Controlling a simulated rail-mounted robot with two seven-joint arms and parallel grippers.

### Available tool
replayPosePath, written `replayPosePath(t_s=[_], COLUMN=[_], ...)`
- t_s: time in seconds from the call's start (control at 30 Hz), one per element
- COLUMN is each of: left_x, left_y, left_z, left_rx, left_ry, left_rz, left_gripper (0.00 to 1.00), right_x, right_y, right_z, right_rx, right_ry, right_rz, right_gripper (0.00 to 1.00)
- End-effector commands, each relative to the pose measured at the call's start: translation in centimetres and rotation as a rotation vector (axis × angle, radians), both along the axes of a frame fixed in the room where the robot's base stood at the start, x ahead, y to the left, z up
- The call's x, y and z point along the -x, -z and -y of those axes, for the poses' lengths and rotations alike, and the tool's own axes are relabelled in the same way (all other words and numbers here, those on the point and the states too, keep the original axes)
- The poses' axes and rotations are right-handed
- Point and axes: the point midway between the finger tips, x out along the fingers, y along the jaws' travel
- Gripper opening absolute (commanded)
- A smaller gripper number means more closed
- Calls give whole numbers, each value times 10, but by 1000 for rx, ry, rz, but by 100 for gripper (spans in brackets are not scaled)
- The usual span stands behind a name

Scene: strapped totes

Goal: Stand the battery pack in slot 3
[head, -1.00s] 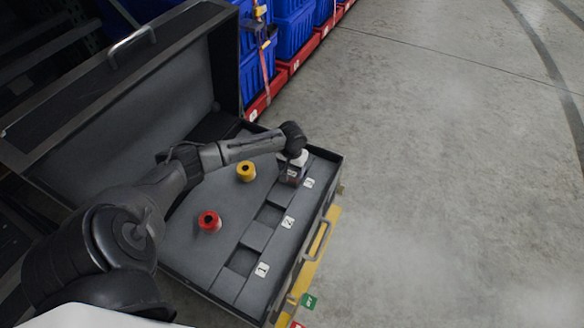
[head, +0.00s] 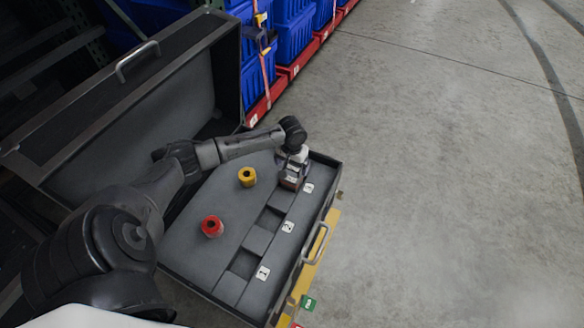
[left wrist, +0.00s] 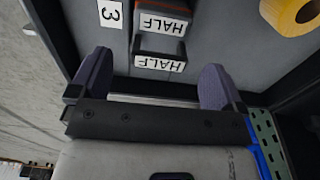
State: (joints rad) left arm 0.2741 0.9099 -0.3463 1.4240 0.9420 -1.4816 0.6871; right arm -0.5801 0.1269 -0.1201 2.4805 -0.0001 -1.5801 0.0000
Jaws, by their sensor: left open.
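The battery pack (head: 290,183) is a dark block with a reddish stripe at the far end of the case, beside the slot label 3 (head: 308,188). In the left wrist view, dark surfaces with white HALF labels (left wrist: 159,63) and orange edges sit near the label 3 (left wrist: 110,13). I cannot tell how deep the pack sits in its slot. My left gripper (head: 294,158) is right above the pack. In the left wrist view its two fingers (left wrist: 152,82) are wide apart, with the HALF labels just beyond the gap. My right gripper is not in view.
The case's grey insert holds a red spool-like part (head: 212,226) and a yellow one (head: 247,177). Empty recesses lie by labels 2 (head: 287,227) and 1 (head: 263,273). The open lid (head: 150,110) stands behind my arm. Blue totes (head: 292,38) line the back; the floor at right is clear.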

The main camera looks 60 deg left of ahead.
Motion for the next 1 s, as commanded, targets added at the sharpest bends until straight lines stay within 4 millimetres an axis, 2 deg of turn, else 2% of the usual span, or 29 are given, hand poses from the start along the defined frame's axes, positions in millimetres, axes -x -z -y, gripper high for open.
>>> replayPosePath(t_s=[0.03,0.3,0.47,0.53,0.57,0.67,0.8,0.9,1.0], left_x=[0,0,1,5,8,28,81,122,159], left_y=[-16,-53,-61,-54,-48,-19,15,15,2], left_z=[0,1,3,16,26,77,177,235,273], left_rx=[-1,2,2,4,6,14,36,38,22], left_ry=[1,0,8,46,74,224,497,638,719], left_rz=[2,1,-1,-3,-6,-2,58,130,199], left_gripper=[95,95,95,95,95,95,95,95,95], right_x=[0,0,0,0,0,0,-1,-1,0], right_y=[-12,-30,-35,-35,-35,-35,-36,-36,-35], right_z=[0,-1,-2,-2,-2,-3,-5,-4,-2], right_rx=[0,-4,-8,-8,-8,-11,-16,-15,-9], right_ry=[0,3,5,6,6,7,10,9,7], right_rz=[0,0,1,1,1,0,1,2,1], right_gripper=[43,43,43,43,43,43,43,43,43])
